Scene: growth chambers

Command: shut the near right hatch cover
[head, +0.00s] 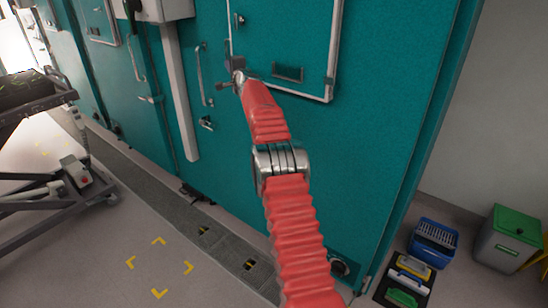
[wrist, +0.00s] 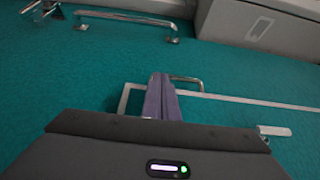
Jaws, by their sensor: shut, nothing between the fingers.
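The near right hatch cover (head: 300,30) is a teal panel edged in white on the teal chamber door, at the top of the head view. It looks flat in its place, but I cannot tell whether it is fully closed. Its white edge (wrist: 235,98) and corner also show in the wrist view. My gripper (head: 238,78) is at the cover's lower left corner, its fingers (wrist: 160,80) together and empty. A small metal handle (wrist: 187,79) is right beside the fingertips. I cannot tell whether they touch it.
A long door handle (head: 204,75) stands left of the gripper; it also shows in the wrist view (wrist: 125,17). A lift cart (head: 75,178) is at the left. A blue basket (head: 435,240) and green-lidded bin (head: 510,235) stand at the right. The floor front left is clear.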

